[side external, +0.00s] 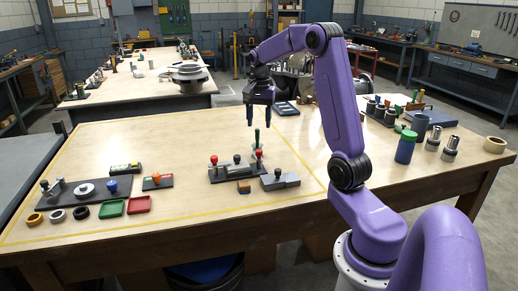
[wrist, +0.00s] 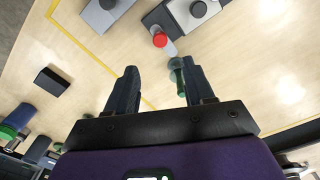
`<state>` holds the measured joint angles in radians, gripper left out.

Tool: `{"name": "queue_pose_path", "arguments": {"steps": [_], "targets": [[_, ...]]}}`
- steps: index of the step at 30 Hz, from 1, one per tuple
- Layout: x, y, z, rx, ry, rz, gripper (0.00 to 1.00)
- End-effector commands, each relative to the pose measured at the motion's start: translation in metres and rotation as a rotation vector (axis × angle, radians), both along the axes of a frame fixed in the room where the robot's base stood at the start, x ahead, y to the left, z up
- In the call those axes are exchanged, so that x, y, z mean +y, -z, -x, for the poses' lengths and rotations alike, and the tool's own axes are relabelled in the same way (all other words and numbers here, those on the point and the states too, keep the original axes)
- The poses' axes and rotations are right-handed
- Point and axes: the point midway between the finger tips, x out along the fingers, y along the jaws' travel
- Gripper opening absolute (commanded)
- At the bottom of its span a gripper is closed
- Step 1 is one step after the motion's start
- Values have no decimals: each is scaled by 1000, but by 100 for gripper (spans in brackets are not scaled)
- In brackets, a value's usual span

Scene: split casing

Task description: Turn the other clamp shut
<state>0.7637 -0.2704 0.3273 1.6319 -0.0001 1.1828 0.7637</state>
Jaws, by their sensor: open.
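The split casing fixture is a grey plate (side external: 222,176) on the wooden table, with a black-knobbed part (side external: 237,159) in its middle. A red-topped clamp (side external: 213,160) stands at its left end and another (side external: 258,155) at its right end. One red clamp knob (wrist: 160,40) shows in the wrist view beside a grey part with a black knob (wrist: 198,8). I cannot tell whether either clamp is turned shut. My gripper (side external: 259,122) is open and empty, pointing down above and behind the fixture's right end. Its spread fingers also show in the wrist view (wrist: 160,68).
A grey block with a black knob (side external: 280,181) and a small brown block (side external: 243,187) lie in front. Trays (side external: 112,208) and rings sit left. Table behind the fixture is mostly clear.

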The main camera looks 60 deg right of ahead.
Motion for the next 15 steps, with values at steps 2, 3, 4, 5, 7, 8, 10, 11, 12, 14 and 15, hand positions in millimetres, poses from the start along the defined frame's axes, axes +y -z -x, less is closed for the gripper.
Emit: {"name": "queue_pose_path", "arguments": {"steps": [2, 3, 4, 5, 7, 8, 10, 11, 12, 14, 15], "targets": [[0, 16, 1, 5, -1, -4, 53], [1, 24, 1, 4, -1, -2, 53], [1, 29, 1, 5, -2, -3, 53], [0, 35, 1, 5, -1, -3, 53], [1, 48, 1, 5, -2, -3, 53], [1, 54, 1, 5, -2, -3, 53], [1, 66, 1, 5, -1, -3, 53], [0, 71, 1, 4, -1, -2, 53], [0, 78, 1, 4, -1, -2, 53], [1, 86, 0, 4, -2, -2, 53], [1, 91, 0, 4, -1, -2, 53]]}}
